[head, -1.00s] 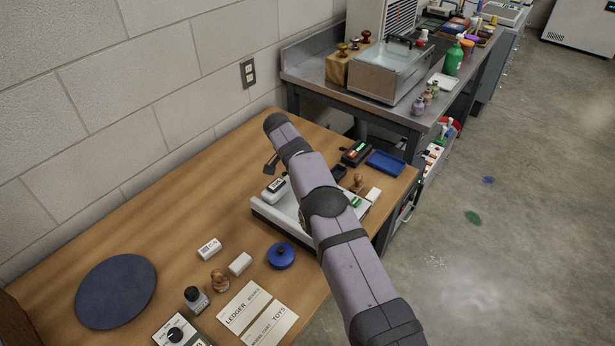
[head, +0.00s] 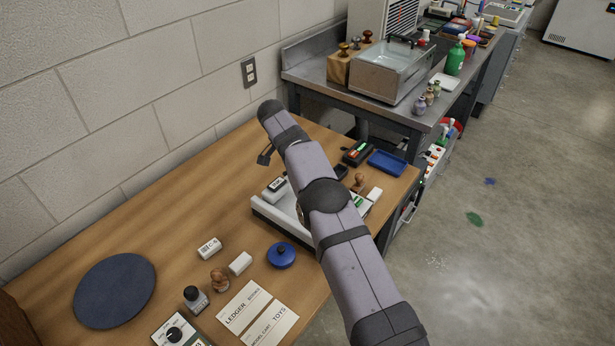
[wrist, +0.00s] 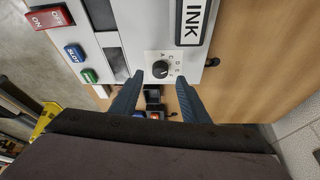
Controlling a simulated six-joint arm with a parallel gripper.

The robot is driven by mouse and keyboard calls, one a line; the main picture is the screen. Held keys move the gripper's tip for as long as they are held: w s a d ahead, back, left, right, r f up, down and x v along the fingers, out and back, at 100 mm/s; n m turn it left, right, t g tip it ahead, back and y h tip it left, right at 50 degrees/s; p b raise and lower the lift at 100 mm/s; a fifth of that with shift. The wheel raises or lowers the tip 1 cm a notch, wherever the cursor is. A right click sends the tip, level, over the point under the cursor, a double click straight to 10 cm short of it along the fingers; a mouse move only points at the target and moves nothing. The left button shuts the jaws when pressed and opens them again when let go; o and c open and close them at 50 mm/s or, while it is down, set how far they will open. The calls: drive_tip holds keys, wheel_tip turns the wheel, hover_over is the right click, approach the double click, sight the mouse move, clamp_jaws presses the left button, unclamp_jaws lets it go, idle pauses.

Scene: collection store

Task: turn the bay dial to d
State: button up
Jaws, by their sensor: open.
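A small black dial (wrist: 160,69) sits on a pale square plate marked with letters around the knob, in the wrist view. The letter its pointer faces is too small to tell. My gripper (wrist: 160,84) is open, with one blue-grey finger on each side below the dial in the picture; nothing is held, and contact with the dial cannot be seen. My arm hides much of that machine, and this dial is not visible there.
An INK label (wrist: 194,21) is beside the dial. Red (wrist: 48,18), blue (wrist: 75,53) and green (wrist: 89,75) buttons lie left. Another black dial (head: 174,334) is on a box at the desk's front.

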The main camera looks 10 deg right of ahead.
drive_tip(key=shift+v, duration=1.7)
